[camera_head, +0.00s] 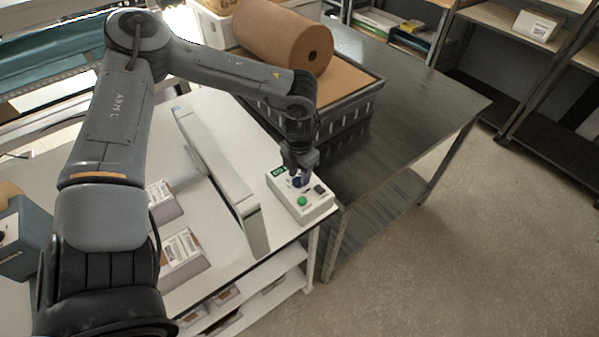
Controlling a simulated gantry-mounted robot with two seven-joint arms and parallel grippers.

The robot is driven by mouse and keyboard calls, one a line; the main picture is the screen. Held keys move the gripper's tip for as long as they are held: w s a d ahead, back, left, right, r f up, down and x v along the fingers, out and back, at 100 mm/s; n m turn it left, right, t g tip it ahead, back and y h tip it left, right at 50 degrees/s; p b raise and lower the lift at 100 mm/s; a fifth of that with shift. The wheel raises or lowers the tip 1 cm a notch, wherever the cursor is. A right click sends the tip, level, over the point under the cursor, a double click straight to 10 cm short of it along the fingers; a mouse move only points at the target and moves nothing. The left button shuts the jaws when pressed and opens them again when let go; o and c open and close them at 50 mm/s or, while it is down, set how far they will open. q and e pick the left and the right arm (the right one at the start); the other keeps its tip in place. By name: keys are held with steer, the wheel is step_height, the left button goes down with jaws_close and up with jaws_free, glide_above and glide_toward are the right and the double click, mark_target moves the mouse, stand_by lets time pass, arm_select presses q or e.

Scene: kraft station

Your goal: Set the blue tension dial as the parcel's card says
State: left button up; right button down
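The control box (316,208) is a small white unit at the right end of the white table. It has a green button (302,201), a small dark switch and a green display (279,171). The blue dial (297,182) shows only in part beneath my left gripper (298,175). The gripper points down onto the dial, and its fingers are at or around it; contact and finger gap are too small to tell. The parcels (183,252) with white labels lie on the table left of the long grey bar; no card can be read. My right gripper is not in view.
A long pale grey bar (217,172) stands on the table between the parcels and the control box. A brown paper roll (270,40) lies on a dark crate (345,100) behind. A dark metal table (425,110) stands to the right, mostly clear.

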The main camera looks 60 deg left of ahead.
arm_select(q)
jaws_close()
